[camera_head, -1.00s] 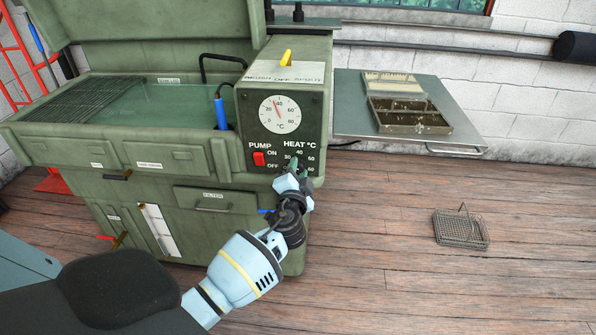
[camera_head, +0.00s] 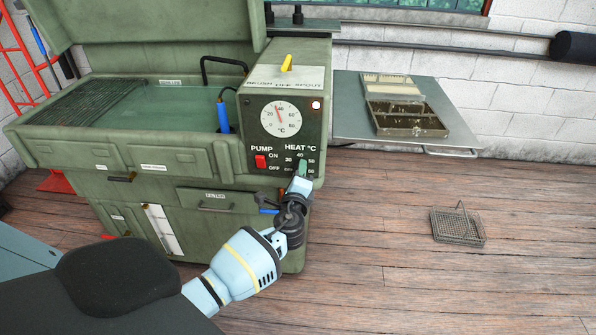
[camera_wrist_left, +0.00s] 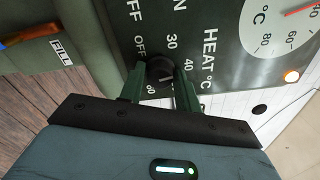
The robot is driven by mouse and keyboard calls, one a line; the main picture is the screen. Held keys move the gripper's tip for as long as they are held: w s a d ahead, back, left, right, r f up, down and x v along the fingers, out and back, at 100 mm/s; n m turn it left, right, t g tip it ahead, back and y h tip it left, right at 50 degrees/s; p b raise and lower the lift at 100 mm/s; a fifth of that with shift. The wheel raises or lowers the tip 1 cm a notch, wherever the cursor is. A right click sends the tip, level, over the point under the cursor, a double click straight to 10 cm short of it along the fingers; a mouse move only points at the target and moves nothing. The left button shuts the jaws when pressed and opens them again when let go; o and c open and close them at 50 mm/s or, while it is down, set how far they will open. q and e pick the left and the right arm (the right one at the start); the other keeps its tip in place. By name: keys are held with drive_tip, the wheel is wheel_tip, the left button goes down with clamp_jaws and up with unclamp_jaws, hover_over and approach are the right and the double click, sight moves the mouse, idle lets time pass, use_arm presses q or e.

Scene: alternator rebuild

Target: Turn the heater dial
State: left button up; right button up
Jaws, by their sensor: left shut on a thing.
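The heater dial (camera_wrist_left: 160,70) is a dark round knob under the HEAT °C lettering on the black control panel (camera_head: 246,130). My left gripper (camera_head: 302,168) is at the lower right of this panel and hides most of the dial in the head view. In the left wrist view, its two green fingers (camera_wrist_left: 160,82) are on either side of the dial and shut on it. Scale marks 30 and 40 show beside the dial; its exact setting is unclear. A small lamp (camera_head: 316,105) at the panel's upper right glows. My right gripper is not in view.
The thermometer gauge (camera_head: 281,118) is above the dial, and the red pump switch (camera_head: 261,161) is to its left. The green wash tank (camera_head: 150,110) extends left. A parts tray (camera_head: 408,118) is on the side shelf (camera_head: 352,125). A wire basket (camera_head: 458,225) stands on open floor.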

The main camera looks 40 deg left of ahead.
use_arm(q)
drive_tip(key=shift+r+m+p, duration=0.1)
drive_tip(key=shift+m+p, duration=2.4)
drive_tip(key=shift+m, duration=4.4)
drive_tip(key=o, duration=1)
drive_tip(key=shift+c, duration=0.2)
